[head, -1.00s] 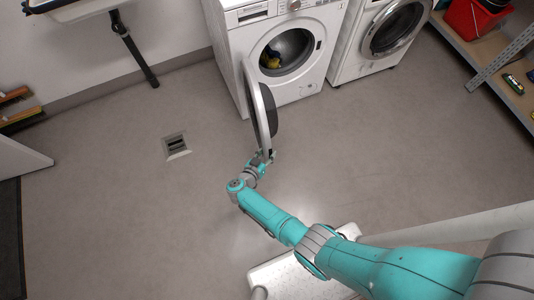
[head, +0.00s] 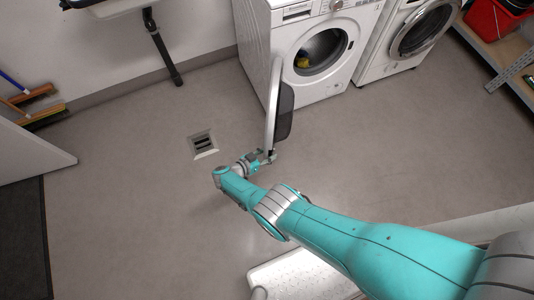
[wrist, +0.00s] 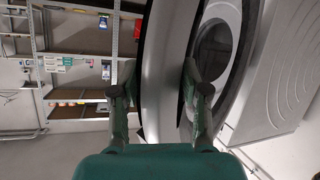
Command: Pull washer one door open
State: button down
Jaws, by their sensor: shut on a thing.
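The left washer (head: 306,50) stands against the back wall with its round door (head: 273,105) swung wide open. The door stands out from the washer's front, seen nearly edge-on. Yellow laundry (head: 302,62) shows inside the drum opening. My gripper (head: 266,157) is at the door's near, free edge. In the wrist view, my gripper (wrist: 160,95) has one finger on each side of the door rim (wrist: 163,65) and is shut on it. The washer's drum opening (wrist: 213,47) shows beyond the right finger.
A second washer (head: 405,38) stands close on the right. A shelf (head: 500,55) with a red bin (head: 492,18) is at the far right. A floor drain (head: 203,143) lies left of my gripper. A white perforated step (head: 300,275) is at the bottom. Brooms (head: 35,105) lean at the left.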

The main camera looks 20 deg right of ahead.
jog(key=shift+s+f, duration=0.15)
jog(key=shift+s, duration=0.15)
jog(key=c, duration=0.7)
grip_release()
jog(key=shift+a, duration=0.1)
jog(key=shift+w, duration=0.1)
jog(key=shift+a+r, duration=0.35)
jog(key=shift+a, duration=0.2)
jog(key=v, duration=1)
jog(key=shift+s+a+r, duration=0.15)
jog(key=shift+s+a, duration=0.1)
jog(key=shift+a, duration=0.05)
